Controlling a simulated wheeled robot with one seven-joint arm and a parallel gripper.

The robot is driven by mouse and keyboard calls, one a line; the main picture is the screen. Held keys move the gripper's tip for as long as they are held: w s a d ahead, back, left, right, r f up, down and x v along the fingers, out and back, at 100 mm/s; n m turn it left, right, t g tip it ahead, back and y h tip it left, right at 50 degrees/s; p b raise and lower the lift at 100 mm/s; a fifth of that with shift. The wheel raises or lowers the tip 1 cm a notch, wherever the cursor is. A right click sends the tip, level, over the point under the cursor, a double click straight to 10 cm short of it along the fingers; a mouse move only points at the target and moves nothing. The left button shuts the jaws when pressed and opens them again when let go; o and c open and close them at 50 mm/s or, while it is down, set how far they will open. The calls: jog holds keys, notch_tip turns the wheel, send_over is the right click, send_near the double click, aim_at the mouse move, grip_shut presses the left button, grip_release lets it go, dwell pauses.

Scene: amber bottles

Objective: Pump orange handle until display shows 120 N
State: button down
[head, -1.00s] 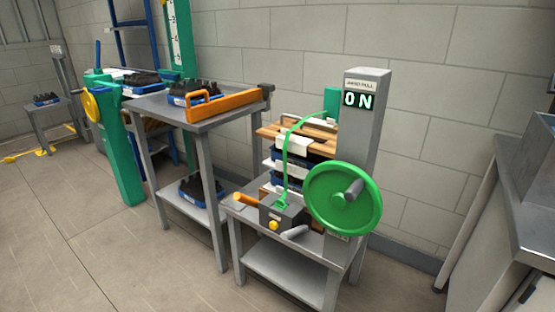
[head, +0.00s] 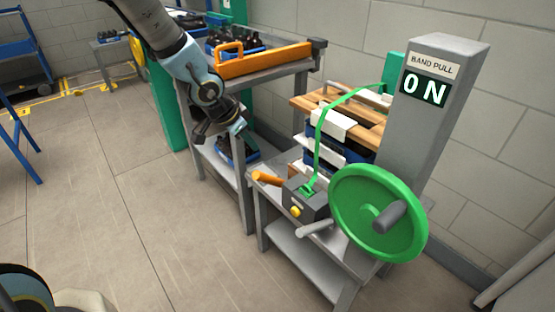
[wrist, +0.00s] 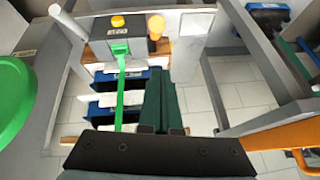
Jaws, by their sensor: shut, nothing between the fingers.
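The orange handle (head: 268,178) sticks out to the left of a dark grey tensioner box (head: 306,200) on the low grey stand; its rounded end shows in the wrist view (wrist: 156,25). A green strap (head: 319,145) rises from the box over the stack of crates. The display (head: 425,90) on the grey column, labelled "BAND PULL", reads 0 N. My gripper (head: 239,127) is shut and empty, in the air up and left of the orange handle, apart from it. In the wrist view its dark green fingers (wrist: 161,85) lie together, pointing towards the box.
A large green wheel (head: 372,205) with a grey knob stands right of the box.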

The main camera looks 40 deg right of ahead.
jog(key=shift+s+d+m, duration=0.2)
jog(key=shift+s+d, duration=0.2)
jog(key=shift+d, duration=0.25)
jog(key=shift+s+d+m, duration=0.2)
jog(key=shift+s+d, duration=0.2)
jog(key=shift+d, duration=0.25)
jog(key=shift+f, duration=0.1)
send_over(268, 176)
jog(key=s+d, duration=0.1)
jog(key=d, duration=0.1)
notch_tip(268, 176, down, 8)
jog(key=shift+w+a+f, duration=0.2)
jog(key=shift+a+f, duration=0.15)
jog(key=shift+f, duration=0.3)
jog(key=shift+w+a+f, duration=0.2)
jog(key=shift+a+f, duration=0.15)
jog(key=shift+f, duration=0.25)
jog(key=shift+w+a+f, duration=0.15)
jog(key=shift+a+f, duration=0.2)
jog(key=shift+f, duration=0.05)
